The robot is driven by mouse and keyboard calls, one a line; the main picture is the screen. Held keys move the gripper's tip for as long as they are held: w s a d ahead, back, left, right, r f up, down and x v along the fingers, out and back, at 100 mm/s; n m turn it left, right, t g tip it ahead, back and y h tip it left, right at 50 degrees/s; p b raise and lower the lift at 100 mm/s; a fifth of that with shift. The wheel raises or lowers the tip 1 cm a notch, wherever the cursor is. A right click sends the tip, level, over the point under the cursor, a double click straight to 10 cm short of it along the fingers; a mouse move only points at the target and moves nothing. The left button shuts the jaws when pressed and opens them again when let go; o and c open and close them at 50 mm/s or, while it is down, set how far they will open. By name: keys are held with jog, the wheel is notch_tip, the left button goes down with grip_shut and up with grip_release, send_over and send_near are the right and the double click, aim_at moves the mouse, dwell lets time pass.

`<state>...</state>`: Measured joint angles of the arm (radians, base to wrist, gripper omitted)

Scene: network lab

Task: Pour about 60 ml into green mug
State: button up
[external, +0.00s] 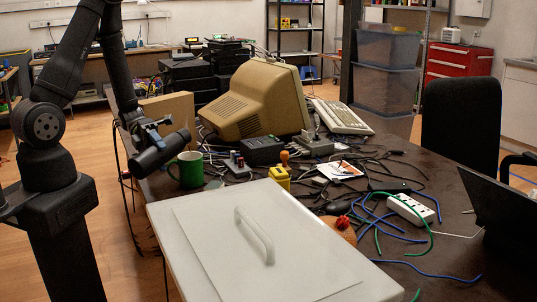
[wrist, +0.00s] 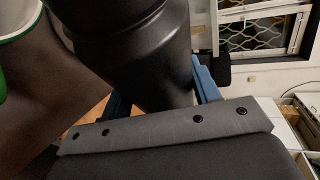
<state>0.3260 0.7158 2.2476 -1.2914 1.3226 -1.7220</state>
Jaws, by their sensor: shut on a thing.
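The green mug (external: 187,170) stands upright near the left edge of the dark table. Its white inside and green rim (wrist: 14,30) show at the left of the wrist view. My gripper (external: 152,128) is shut on a black bottle (external: 160,151), which is tilted close to lying flat beside the mug, its right end near and above the rim in the picture. In the wrist view the blue fingers (wrist: 160,95) sit on both sides of the bottle (wrist: 130,40). No liquid stream shows. The mug's content and the bottle's mouth cannot be made out.
A white box with a handle (external: 300,270) fills the front. Behind the mug are a beige monitor (external: 250,95), a small switch box (external: 238,165) and a black device (external: 262,151). A yellow object (external: 279,179) and cables lie to the right. The table near the mug is crowded.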

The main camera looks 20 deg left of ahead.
aim_at(155, 168)
jog(key=shift+s, duration=0.2)
jog(key=shift+f, duration=0.3)
jog(key=shift+s+f, duration=0.25)
jog(key=shift+s, duration=0.05)
jog(key=shift+s+r, duration=0.1)
jog(key=shift+r, duration=0.5)
jog(key=shift+r, duration=0.8)
jog(key=shift+m+t, duration=0.4)
jog(key=f, duration=0.4)
jog(key=shift+s+a+f, duration=0.15)
jog(key=shift+s+f, duration=0.2)
jog(key=shift+s, duration=0.05)
jog(key=shift+s+f, duration=0.2)
jog(key=shift+f, duration=0.05)
jog(key=shift+w+f+m+t, duration=0.2)
jog(key=shift+f+m+t, duration=0.25)
jog(key=shift+m, duration=0.15)
